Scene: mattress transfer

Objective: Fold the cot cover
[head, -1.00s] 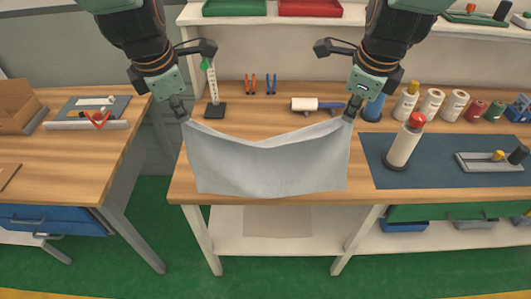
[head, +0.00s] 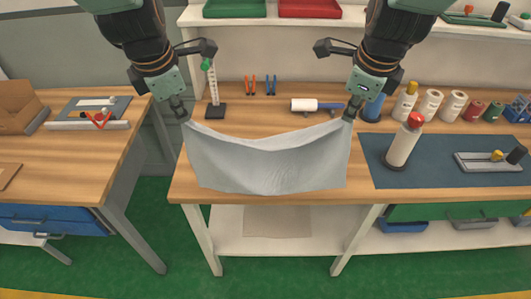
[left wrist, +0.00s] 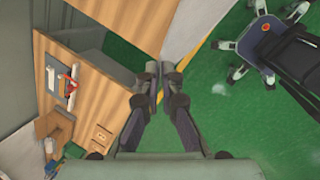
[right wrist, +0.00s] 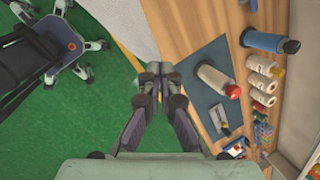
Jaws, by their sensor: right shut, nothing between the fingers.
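The pale grey cot cover (head: 265,168) hangs in front of the middle workbench, its top edge sagging between my two grippers. My left gripper (head: 184,118) is shut on its upper left corner. My right gripper (head: 349,117) is shut at the upper right corner, and the cover's edge meets its fingertips. No cloth can be made out between those right fingers. In the left wrist view, the cover (left wrist: 185,45) runs up from the fingertips (left wrist: 160,72). In the right wrist view, it (right wrist: 130,30) also runs up from the fingertips (right wrist: 156,72).
The middle workbench (head: 240,112) holds a roller (head: 312,105), a marker stand (head: 213,95) and a red-capped bottle (head: 405,143) on a dark mat (head: 440,175). A second bench (head: 70,160) stands left, across a gap. Spools line the back right.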

